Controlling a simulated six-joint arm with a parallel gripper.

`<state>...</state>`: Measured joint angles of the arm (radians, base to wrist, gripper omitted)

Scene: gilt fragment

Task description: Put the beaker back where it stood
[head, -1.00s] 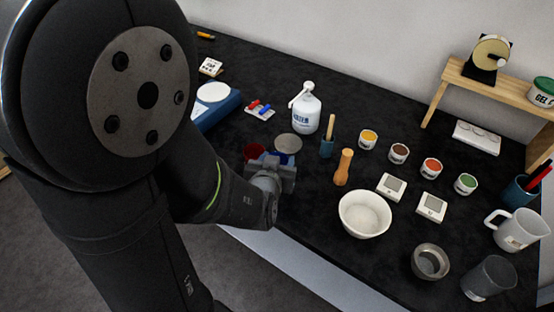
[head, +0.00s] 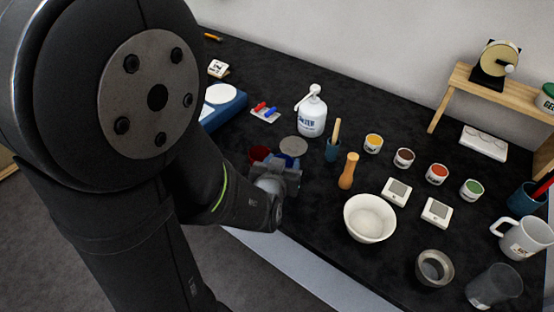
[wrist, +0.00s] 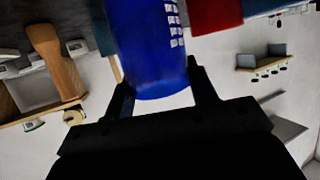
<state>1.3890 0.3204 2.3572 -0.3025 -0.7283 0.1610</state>
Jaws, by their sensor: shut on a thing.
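The beaker looks blue with white marks in the wrist view (wrist: 155,45), where it sits between the two fingers of my gripper (wrist: 162,98). In the head view my gripper (head: 287,172) is shut on the beaker (head: 289,160) and hides most of it. A flat grey disc (head: 293,146) lies on the table just behind the beaker. A red cup (head: 259,153) stands close to its left. I cannot tell whether the beaker touches the table.
A white wash bottle (head: 312,115) and a blue pot with a wooden-handled tool (head: 332,150) stand behind and right. A wooden pestle (head: 348,172) and white bowl (head: 369,219) are to the right. A blue scale (head: 225,103) is at the back left.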

